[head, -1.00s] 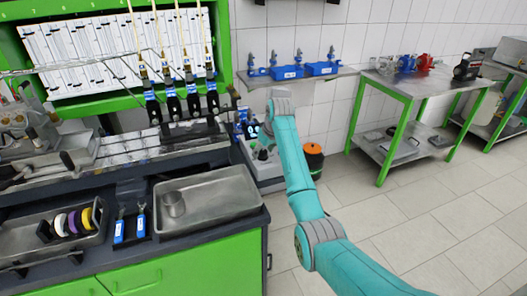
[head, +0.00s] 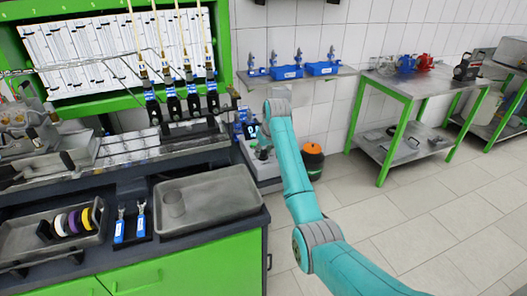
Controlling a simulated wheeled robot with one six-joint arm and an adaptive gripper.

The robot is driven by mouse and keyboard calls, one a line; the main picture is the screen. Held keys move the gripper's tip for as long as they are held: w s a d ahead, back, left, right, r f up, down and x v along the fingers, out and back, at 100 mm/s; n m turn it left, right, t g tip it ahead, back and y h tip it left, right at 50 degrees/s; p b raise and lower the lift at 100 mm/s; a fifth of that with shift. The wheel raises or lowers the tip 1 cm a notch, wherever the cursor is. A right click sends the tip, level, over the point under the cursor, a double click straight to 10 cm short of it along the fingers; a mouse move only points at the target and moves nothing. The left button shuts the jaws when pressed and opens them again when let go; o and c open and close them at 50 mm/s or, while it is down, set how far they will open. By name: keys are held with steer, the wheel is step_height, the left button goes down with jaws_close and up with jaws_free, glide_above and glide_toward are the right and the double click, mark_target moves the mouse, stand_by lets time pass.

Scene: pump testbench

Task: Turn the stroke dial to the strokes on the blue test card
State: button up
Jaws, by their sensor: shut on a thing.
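My teal arm reaches to a grey control box (head: 262,170) at the right end of the bench. My gripper (head: 263,150) is small and dark there, pointing down at the box top, partly hidden by my wrist. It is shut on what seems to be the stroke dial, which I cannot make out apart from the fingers. The dial's setting is too small to read. Small blue parts (head: 240,128) show just behind the gripper. I cannot tell whether the blue test card is among them.
A wall shelf (head: 300,78) holds blue parts. A steel table (head: 410,84) stands right; the floor between is clear.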

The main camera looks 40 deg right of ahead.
steer(key=m+h, duration=0.1)
steer(key=m, duration=0.1)
steer(key=m+h, duration=0.1)
steer(key=m, duration=0.2)
steer(key=shift+a+g, duration=0.15)
steer(key=shift+g, duration=0.15)
steer(key=m+g+h, duration=0.1)
steer(key=m, duration=0.4)
steer(key=shift+w, duration=0.1)
steer(key=shift+m+g, duration=0.3)
steer(key=o, duration=1.1)
steer(key=shift+o, duration=0.2)
steer(key=v, duration=1.2)
steer(key=shift+a, duration=0.25)
steer(key=shift+w, duration=0.1)
